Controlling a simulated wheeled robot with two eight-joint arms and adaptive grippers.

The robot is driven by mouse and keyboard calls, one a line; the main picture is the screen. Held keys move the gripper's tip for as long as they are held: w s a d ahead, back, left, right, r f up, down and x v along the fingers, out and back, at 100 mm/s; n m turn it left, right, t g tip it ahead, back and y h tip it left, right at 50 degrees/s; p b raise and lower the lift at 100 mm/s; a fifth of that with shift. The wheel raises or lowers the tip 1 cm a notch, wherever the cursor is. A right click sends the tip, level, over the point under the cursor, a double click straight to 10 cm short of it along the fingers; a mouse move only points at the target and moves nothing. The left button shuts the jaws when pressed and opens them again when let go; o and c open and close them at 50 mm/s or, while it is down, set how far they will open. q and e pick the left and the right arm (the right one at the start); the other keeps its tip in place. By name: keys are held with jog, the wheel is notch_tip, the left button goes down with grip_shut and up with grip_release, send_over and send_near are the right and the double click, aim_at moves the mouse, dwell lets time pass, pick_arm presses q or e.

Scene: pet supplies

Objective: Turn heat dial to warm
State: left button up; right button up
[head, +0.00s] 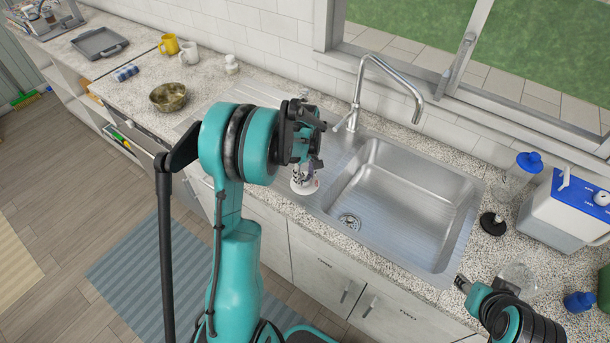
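A white box-shaped appliance with a blue top (567,206) stands on the counter at the far right. A small round knob-like part (602,198) shows on it near the right picture edge; I cannot read any marks or tell its setting. My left gripper (308,150) is over the counter at the sink's left edge, far from the appliance. A small white round object with red marks (304,185) shows just below it; I cannot tell if they touch. My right gripper (462,284) is low at the counter's front edge, left of the appliance and apart from it. Both grippers' fingers are unclear.
The steel sink (400,205) and tall faucet (388,75) lie between my grippers. A blue-topped clear container (513,180), black round base (492,223), clear glass item (516,277) and blue item (579,301) crowd the right counter. A metal bowl (168,97) and mugs stand left.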

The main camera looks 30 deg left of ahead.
aim_at(305, 177)
pick_arm(q)
jog(key=shift+m, duration=0.3)
jog(key=m+b, duration=0.1)
jog(key=m, duration=0.4)
jog(key=shift+m+b, duration=0.3)
jog(key=m, duration=0.5)
jog(key=shift+m+b, duration=0.3)
jog(key=shift+b, duration=0.1)
dwell(0.3)
jog(key=o, duration=1.2)
jog(key=shift+c, duration=0.2)
notch_tip(305, 177, up, 12)
